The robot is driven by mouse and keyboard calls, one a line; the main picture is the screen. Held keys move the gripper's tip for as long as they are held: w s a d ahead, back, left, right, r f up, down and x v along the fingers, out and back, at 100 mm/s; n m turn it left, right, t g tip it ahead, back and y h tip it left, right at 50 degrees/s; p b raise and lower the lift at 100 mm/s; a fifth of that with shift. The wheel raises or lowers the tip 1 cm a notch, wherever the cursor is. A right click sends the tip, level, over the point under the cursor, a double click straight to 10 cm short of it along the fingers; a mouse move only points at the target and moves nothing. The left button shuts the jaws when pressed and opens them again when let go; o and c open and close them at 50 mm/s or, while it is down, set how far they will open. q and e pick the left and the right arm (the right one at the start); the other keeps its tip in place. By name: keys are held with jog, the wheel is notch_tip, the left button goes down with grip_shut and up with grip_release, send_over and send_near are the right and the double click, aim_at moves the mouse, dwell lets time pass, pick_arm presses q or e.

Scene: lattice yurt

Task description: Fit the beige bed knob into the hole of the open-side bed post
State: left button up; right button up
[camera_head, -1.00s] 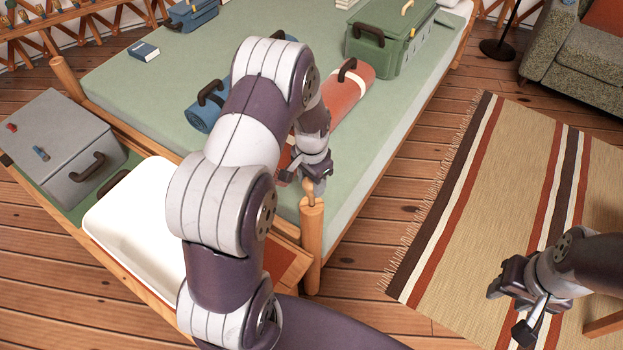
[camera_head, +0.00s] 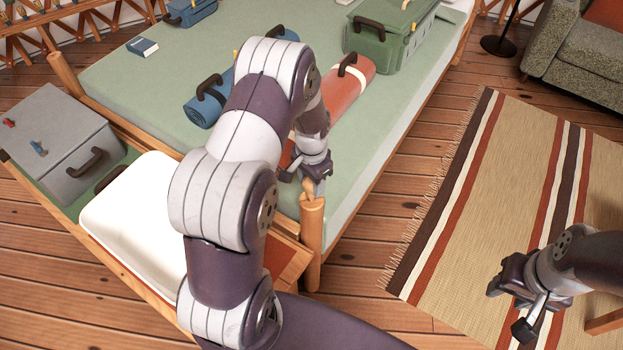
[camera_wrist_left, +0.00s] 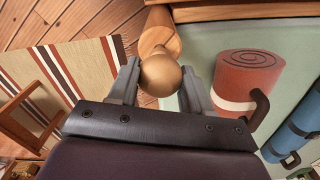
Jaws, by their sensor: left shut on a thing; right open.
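The beige bed knob (camera_wrist_left: 160,74) is a round ball between the two fingers of my left gripper (camera_wrist_left: 160,85) in the left wrist view. My left gripper (camera_head: 307,180) is shut on it, directly above the open-side bed post (camera_head: 312,235) in the head view. The post (camera_wrist_left: 158,30) shows just beyond the knob in the wrist view. The knob's lower end is at the post's top; the hole is hidden, so I cannot tell whether the knob is seated. My right gripper (camera_head: 508,308) is open and empty over the striped rug.
The green bed (camera_head: 270,150) carries a red roll (camera_head: 345,90), a blue roll (camera_head: 210,105) and a green case (camera_head: 385,45). The striped rug (camera_head: 480,210) lies at the right.

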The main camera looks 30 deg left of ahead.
pick_arm(q)
jog(key=shift+f+b, duration=0.65)
jog(key=shift+f, duration=0.45)
jog(key=o, duration=1.3)
jog(key=shift+r, duration=0.1)
notch_tip(320, 180, up, 13)
jog(key=shift+f, duration=0.15)
